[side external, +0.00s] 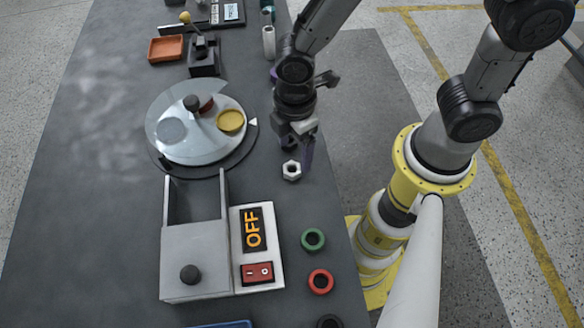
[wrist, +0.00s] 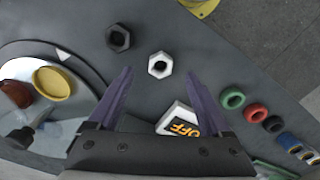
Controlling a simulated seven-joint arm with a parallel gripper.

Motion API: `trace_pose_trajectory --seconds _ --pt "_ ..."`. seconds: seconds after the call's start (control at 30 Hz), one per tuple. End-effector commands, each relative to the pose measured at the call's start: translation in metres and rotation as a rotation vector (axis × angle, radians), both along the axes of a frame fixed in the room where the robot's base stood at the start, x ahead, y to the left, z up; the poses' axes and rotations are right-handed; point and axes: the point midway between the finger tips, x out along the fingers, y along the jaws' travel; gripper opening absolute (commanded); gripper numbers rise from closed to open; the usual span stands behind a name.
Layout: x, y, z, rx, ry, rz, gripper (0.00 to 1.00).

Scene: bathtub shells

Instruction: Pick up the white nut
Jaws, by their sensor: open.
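The white nut (side external: 291,170) lies flat on the dark table, near its right edge in the side view. In the wrist view the white nut (wrist: 160,65) appears just beyond and between the fingertips, with clear table around it. My gripper (side external: 302,150) hangs above the table close to the nut, its purple fingers pointing down. In the wrist view my gripper (wrist: 160,76) is open and empty, its fingers spread wider than the nut. A black nut (wrist: 118,38) lies to the upper left of the white one; in the side view it is largely hidden by my gripper.
A turntable with a clear disc (side external: 185,145) stands left of the nut. A grey box (side external: 195,262) and an OFF switch unit (side external: 257,245) stand nearer the camera. A green ring (side external: 313,239) and a red ring (side external: 321,281) lie along the table's right edge.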

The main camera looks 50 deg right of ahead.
Motion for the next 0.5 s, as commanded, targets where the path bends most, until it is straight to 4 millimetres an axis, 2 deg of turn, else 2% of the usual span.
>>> trace_pose_trajectory --seconds 0.17,0.4,0.5 --pt "0.000 0.002 -0.014 -0.002 0.003 0.001 0.82" --pt "0.000 0.007 -0.047 -0.003 0.003 -0.001 0.82" --pt "0.001 0.007 -0.053 -0.002 0.001 -0.001 0.82"
